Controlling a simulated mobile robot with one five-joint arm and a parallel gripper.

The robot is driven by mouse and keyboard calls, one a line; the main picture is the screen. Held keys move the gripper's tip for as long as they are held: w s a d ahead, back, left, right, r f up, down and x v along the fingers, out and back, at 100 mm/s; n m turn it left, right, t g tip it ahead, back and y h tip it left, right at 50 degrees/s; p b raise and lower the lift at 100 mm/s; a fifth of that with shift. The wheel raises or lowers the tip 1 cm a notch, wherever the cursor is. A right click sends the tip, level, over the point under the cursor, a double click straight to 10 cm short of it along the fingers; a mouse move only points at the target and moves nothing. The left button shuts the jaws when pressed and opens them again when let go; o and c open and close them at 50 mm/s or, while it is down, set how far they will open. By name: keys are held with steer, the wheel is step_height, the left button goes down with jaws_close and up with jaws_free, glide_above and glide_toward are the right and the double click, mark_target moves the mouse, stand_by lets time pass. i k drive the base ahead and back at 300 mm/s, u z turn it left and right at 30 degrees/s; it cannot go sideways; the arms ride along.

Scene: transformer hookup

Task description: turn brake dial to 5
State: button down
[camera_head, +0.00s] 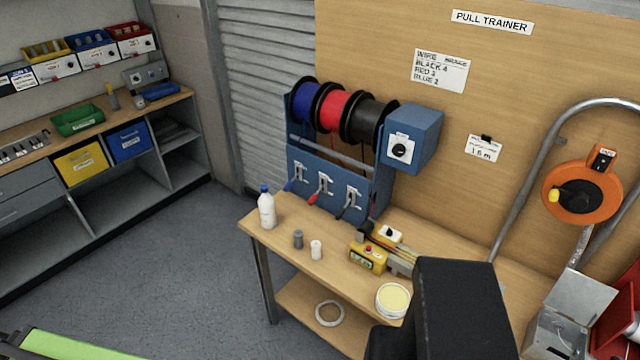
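A blue box (413,136) is fixed beside the wire reels, in front of the wooden board. Its front carries a white dial plate with a round black knob (400,150), which I take to be the brake dial. Its numbers and pointer are too small to read. A black part of my arm rises at the bottom right, in front of the bench, below and apart from the dial. No gripper fingers show.
Blue, red and black reels (333,108) hang left of the box. The bench (285,262) holds a white bottle (266,209), small cylinders, a yellow device (367,256) and a round tub (392,300). An orange reel (581,190) is at right. Open floor lies left.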

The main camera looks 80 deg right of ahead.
mark_target(398, 150)
steer(key=z, duration=4.5)
steer(key=i, duration=0.1)
steer(key=u, duration=2.05)
steer(key=k, duration=0.75)
steer(key=u, duration=0.05)
steer(key=i, duration=1)
steer(key=z, duration=0.15)
steer(key=k, duration=0.55)
steer(key=u, duration=0.35)
